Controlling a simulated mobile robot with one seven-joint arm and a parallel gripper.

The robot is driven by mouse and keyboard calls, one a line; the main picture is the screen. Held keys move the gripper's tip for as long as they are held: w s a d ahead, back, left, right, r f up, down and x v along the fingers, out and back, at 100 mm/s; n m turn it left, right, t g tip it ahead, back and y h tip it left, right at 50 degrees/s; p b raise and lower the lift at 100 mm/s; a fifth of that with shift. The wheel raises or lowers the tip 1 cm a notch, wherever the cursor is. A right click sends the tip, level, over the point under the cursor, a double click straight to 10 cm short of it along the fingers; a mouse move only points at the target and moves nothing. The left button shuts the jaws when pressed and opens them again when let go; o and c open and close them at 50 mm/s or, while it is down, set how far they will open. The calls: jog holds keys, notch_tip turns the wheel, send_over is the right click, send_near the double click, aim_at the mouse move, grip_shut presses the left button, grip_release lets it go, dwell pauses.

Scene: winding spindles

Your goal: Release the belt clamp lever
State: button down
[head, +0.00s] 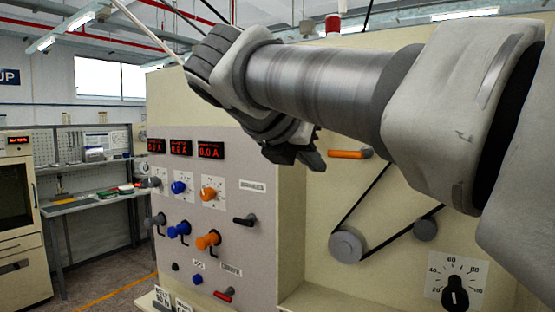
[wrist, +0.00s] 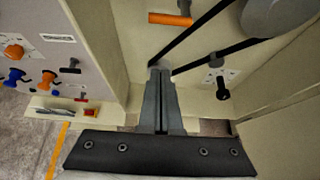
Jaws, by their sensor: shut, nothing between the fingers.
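An orange-handled lever (head: 349,154) lies roughly level on the cream panel, above the belt; I take it for the belt clamp lever, as no label is readable. It also shows at the top of the wrist view (wrist: 170,19), with a dark pivot at its right end. The black belt (head: 362,196) runs between a large grey pulley (head: 347,245) and a smaller one (head: 426,229). My gripper (head: 316,158) is in front of the panel, just left of the lever in the head view. In the wrist view its fingers (wrist: 160,72) are together and empty, apart from the lever.
A dial with a black knob (head: 455,293) is at the lower right of the panel. The grey panel (head: 215,180) on the left carries red displays, coloured knobs, a black lever (head: 245,220) and a red lever (head: 224,295). A workbench (head: 85,200) stands farther back.

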dwell(0.4)
jog(key=x, duration=1)
jog(key=shift+w+d+r+p, duration=0.15)
jog(key=shift+r+p, duration=0.25)
jog(key=shift+r, duration=0.6)
jog(key=shift+w+d+r+p, duration=0.15)
jog(key=shift+r+p, duration=0.2)
jog(key=shift+r, duration=0.65)
jog(key=shift+a+r+m+t+y, duration=0.1)
jog(key=shift+r+m+t+y, duration=0.3)
jog(key=shift+m+y, duration=0.25)
jog(key=r+m+t+y+b, duration=0.1)
jog(key=m+t+b, duration=0.1)
jog(key=m+b, duration=0.1)
jog(key=s+d+r+m+t+y+b, duration=0.1)
jog(key=m+t+b, duration=0.1)
jog(key=m+b, duration=0.1)
jog(key=d+r+m+t+y+b, duration=0.1)
jog(key=m+t+y+b, duration=0.1)
jog(key=m+t+b, duration=0.1)
jog(key=shift+s+d+r+m+b, duration=0.1)
jog(key=shift+s+r+m+b, duration=0.25)
jog(key=shift+b, duration=0.5)
jog(key=shift+r, duration=0.1)
